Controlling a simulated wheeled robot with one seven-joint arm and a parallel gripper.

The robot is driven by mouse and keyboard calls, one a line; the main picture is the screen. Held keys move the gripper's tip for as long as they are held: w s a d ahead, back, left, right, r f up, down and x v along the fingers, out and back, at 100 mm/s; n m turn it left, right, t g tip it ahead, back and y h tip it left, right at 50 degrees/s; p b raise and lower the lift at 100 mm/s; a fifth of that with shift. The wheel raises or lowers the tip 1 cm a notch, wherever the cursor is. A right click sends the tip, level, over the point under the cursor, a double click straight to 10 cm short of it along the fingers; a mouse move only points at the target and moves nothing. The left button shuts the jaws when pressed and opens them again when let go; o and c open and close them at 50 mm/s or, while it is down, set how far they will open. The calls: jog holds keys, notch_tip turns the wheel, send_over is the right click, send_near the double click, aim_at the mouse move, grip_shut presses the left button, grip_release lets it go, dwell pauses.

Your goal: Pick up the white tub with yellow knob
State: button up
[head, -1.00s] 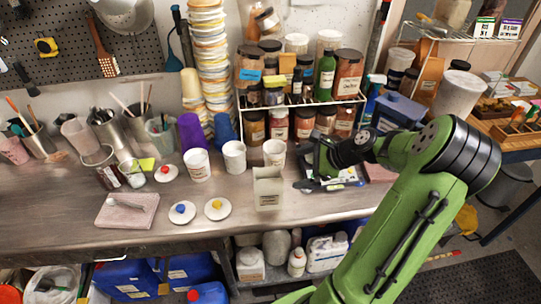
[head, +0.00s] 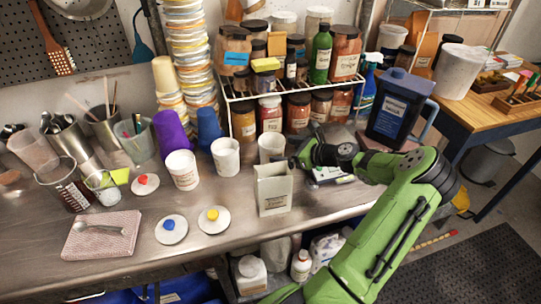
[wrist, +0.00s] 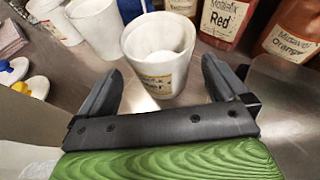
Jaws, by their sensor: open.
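A round white lid with a yellow knob (head: 214,226) lies flat on the steel counter; it also shows at the left edge of the wrist view (wrist: 35,88). Three open white tubs stand behind it in a row, and I see no knob on any of them. The rightmost white tub (head: 270,147) stands upright, partly hidden by a beige box. In the wrist view this tub (wrist: 160,72) is just ahead of my gripper (wrist: 158,75), roughly between the spread fingers, with clear space on both sides. My gripper is open and empty.
The beige box (head: 273,190) stands close in front of the right tub. A lid with a blue knob (head: 171,231) and one with a red knob (head: 145,185) lie to the left. A rack of jars (head: 290,95) stands behind. The front counter edge is mostly clear.

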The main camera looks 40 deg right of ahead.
jog(key=b+x, duration=0.1)
jog(key=x, duration=0.5)
jog(key=shift+w+f, duration=0.25)
jog(key=shift+s+r, duration=0.1)
jog(key=shift+s, duration=0.05)
jog(key=shift+c, duration=0.3)
jog(key=c, duration=0.7)
